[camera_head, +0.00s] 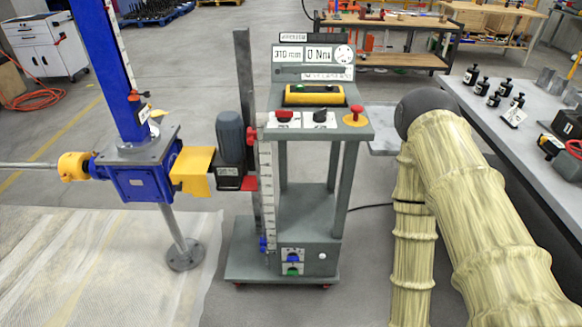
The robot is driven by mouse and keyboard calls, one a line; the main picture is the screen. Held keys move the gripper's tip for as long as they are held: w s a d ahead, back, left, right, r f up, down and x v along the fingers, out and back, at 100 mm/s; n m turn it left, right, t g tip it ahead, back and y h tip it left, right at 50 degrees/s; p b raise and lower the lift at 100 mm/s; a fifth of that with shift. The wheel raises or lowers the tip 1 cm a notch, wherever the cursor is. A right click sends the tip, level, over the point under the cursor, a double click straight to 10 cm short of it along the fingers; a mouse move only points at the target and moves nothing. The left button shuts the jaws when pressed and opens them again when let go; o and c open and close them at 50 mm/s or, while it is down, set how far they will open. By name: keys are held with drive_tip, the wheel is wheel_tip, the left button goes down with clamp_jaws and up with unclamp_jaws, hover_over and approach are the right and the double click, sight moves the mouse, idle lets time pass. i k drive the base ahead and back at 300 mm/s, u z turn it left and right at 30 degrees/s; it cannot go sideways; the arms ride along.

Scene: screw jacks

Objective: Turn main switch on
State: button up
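A grey wheeled control stand (312,226) is in the middle of the view. Its sloping top panel carries a red rotary switch (284,116) on the left and a black rotary switch (320,117) beside it. A red mushroom button on a yellow base (355,115) is at the panel's right end. Low on the stand are a blue knob (293,257) and a green knob (293,271). Labels are too small to tell which one is the main switch. My arm, in a pale yellow sleeve, fills the right side. My gripper is not in view.
A blue screw jack (139,180) with a yellow coupling stands left of the stand. A grey motor (230,136) sits between them. A grey table (510,133) with small black bottles is at the right. Workbenches (388,60) stand behind.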

sight(284, 115)
drive_tip(key=z, duration=0.9)
drive_tip(key=i, duration=0.35)
drive_tip(key=u, duration=1.95)
